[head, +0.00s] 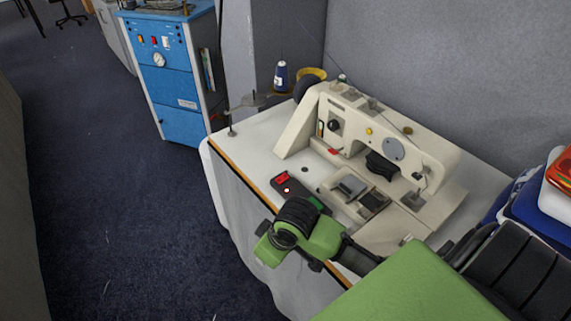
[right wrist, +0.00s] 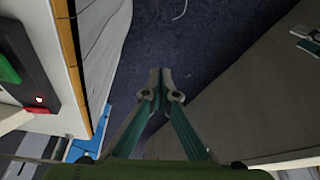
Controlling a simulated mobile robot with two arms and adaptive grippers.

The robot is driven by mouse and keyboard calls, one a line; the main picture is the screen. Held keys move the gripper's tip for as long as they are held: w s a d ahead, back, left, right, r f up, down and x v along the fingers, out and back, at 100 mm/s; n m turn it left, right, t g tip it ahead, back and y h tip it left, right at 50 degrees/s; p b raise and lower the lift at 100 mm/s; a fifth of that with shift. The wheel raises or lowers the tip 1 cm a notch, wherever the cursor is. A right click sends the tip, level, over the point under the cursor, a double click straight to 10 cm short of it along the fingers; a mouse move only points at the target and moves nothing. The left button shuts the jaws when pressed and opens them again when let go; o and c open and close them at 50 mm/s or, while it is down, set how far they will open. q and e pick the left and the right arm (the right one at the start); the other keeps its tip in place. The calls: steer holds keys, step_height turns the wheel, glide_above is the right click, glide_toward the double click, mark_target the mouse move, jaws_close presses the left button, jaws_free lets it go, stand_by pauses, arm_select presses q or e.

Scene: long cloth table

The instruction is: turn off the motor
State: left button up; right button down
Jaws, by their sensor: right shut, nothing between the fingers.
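A dark switch box with a red button, a small lit red lamp and a green button (head: 289,186) sits at the front edge of the sewing table. It belongs beside a cream sewing machine (head: 375,130). In the right wrist view the switch box (right wrist: 38,84) is at the left edge, partly cut off. My right gripper (right wrist: 160,72) is shut and empty, with its fingertips together over the floor beyond the table edge, apart from the box. In the head view my green right wrist is just in front of the box, and its fingers are hidden. My left gripper is not in view.
The white table (head: 252,140) has a wooden front edge. A thread spool (head: 281,76) stands at its back. A blue cabinet (head: 180,85) stands beyond, and blue and red bins (head: 545,205) are at the right. The carpet at left is clear.

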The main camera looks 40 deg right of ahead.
steer(key=w+d+r, duration=0.3)
steer(key=w+d, duration=0.1)
steer(key=w, duration=0.2)
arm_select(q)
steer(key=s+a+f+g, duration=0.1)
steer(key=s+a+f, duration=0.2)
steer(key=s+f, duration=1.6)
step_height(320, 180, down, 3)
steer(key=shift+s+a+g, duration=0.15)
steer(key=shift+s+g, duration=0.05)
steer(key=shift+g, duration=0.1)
arm_select(e)
step_height(320, 180, up, 13)
steer(key=m+h, duration=0.2)
steer(key=m, duration=0.1)
glide_above(284, 176)
steer(key=s, duration=0.4)
steer(key=shift+w+a+r, duration=0.15)
steer(key=shift+a, duration=0.15)
steer(key=x, duration=0.4)
steer(key=p+x, duration=0.1)
steer(key=x, duration=0.3)
steer(key=s+p+x, duration=0.1)
steer(key=x, duration=0.4)
steer(key=shift+s, duration=0.1)
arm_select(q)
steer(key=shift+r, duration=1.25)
arm_select(e)
steer(key=shift+d+f, duration=0.1)
steer(key=shift+f, duration=0.5)
